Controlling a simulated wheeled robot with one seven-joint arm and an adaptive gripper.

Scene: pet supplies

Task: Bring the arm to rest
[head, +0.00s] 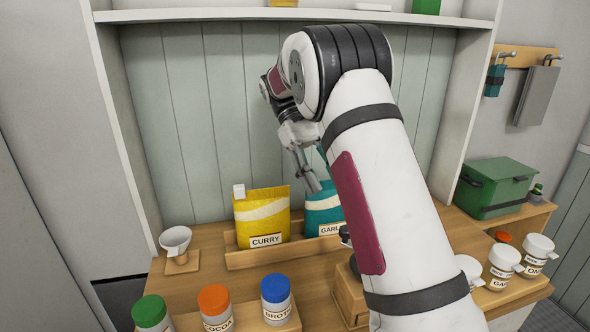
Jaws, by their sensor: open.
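My arm reaches up from the lower right and bends over at the top of the head view. My gripper (316,183) points down at the teal bag labelled "GARL…" (322,207), close to its top. The fingers are open but partly hidden. I cannot tell whether they touch the bag. My forearm hides the right part of this bag and its label.
Jars with green (149,309), orange (214,301) and blue lids (275,290) stand in front. A white scoop-like cup (176,240) is at left. White-lidded canisters (503,259) and a green box (494,187) stand right. A shelf (220,15) runs above.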

